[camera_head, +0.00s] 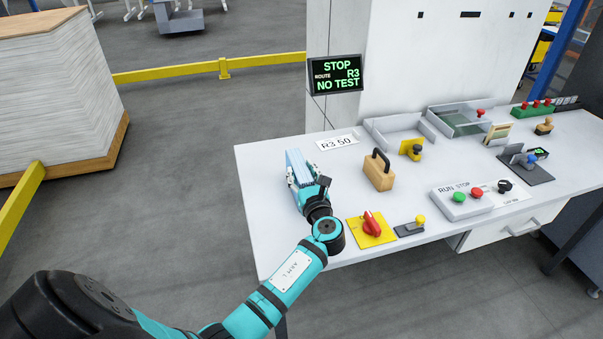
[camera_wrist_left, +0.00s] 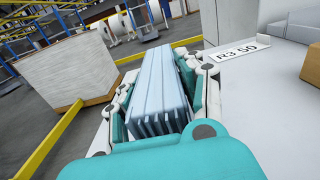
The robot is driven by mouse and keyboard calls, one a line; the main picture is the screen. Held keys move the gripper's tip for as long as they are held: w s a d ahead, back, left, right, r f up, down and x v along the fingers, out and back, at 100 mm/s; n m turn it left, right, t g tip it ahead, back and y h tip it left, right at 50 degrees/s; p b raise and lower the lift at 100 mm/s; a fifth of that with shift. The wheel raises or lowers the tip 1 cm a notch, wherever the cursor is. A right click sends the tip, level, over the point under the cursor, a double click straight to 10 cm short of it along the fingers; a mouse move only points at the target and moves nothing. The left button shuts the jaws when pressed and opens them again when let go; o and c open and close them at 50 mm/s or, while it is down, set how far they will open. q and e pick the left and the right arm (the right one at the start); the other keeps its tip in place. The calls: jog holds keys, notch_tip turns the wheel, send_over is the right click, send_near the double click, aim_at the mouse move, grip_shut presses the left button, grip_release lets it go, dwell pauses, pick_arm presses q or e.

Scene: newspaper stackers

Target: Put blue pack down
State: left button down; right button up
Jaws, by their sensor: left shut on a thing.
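The blue pack (camera_head: 296,163) is a light blue bundle of thin upright layers at the left part of the white table (camera_head: 262,219). My left gripper (camera_head: 302,180) is shut on it. In the left wrist view the pack (camera_wrist_left: 157,88) sits between the two fingers of the gripper (camera_wrist_left: 160,100), one on each side. The pack is over the tabletop near its left edge; I cannot tell whether its underside touches the table. The gripper hides its near end. My right gripper is not in view.
A label "R3 50" (camera_head: 338,143) lies behind the pack. A wooden block with a black handle (camera_head: 379,171) stands to its right. A yellow plate with a red knob (camera_head: 371,228) is at the front. Grey trays (camera_head: 394,128) are at the back. Bare tabletop lies left of the pack.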

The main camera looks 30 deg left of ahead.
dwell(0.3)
pick_arm(q)
jog(key=c, duration=0.8)
grip_release()
jog(key=shift+f, duration=0.1)
jog(key=shift+s+d, duration=0.2)
jog(key=shift+d, duration=0.1)
jog(key=b+v, duration=0.1)
jog(key=v, duration=1)
jog(key=shift+s+d+b, duration=0.1)
jog(key=shift+s+b, duration=0.1)
jog(key=shift+b, duration=0.15)
